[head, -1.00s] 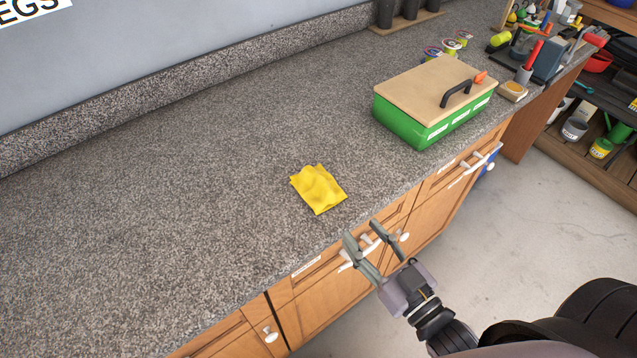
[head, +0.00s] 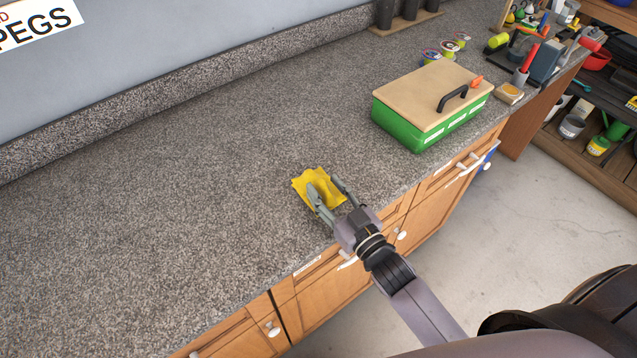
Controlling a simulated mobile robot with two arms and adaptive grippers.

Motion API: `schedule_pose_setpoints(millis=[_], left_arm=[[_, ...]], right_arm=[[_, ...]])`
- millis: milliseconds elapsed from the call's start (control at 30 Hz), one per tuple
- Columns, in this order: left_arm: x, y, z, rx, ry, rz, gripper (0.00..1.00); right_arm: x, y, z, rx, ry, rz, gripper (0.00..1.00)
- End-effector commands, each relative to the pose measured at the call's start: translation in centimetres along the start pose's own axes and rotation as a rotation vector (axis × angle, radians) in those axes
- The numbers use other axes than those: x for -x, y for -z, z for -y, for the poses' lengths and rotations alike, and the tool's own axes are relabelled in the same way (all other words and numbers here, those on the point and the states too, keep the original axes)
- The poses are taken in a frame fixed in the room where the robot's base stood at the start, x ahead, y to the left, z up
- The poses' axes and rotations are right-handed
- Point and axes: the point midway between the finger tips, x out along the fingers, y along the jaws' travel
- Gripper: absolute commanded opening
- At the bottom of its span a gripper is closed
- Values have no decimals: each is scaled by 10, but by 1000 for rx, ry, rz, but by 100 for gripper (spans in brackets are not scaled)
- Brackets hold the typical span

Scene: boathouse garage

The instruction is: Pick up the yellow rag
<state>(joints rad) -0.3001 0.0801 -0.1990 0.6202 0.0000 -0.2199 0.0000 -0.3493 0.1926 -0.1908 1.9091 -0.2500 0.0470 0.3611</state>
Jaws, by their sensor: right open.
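The yellow rag (head: 311,181) lies crumpled on the grey speckled countertop (head: 190,200), near its front edge. My right gripper (head: 324,184) is open, with its two fingers over the rag, one at its left part and one at its right. The fingers and palm hide part of the rag's front side. I cannot tell whether the fingers touch the rag. My left gripper is not in view.
A green box (head: 398,126) with a wooden lid and black handle stands to the right of the rag. Tubs and tools crowd the far right of the counter. Wooden drawers (head: 320,287) with white handles lie below the front edge. The counter left of the rag is clear.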

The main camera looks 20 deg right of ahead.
Motion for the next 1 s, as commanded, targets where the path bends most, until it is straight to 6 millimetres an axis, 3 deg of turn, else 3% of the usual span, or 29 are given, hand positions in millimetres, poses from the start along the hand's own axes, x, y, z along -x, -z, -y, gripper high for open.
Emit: schedule_pose_setpoints(millis=[100,367,1000], left_arm=[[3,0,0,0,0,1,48],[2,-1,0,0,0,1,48],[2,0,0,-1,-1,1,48]], right_arm=[[-10,0,0,0,0,1,42],[-11,-1,0,-1,0,1,40],[-10,-1,0,0,0,1,0]])
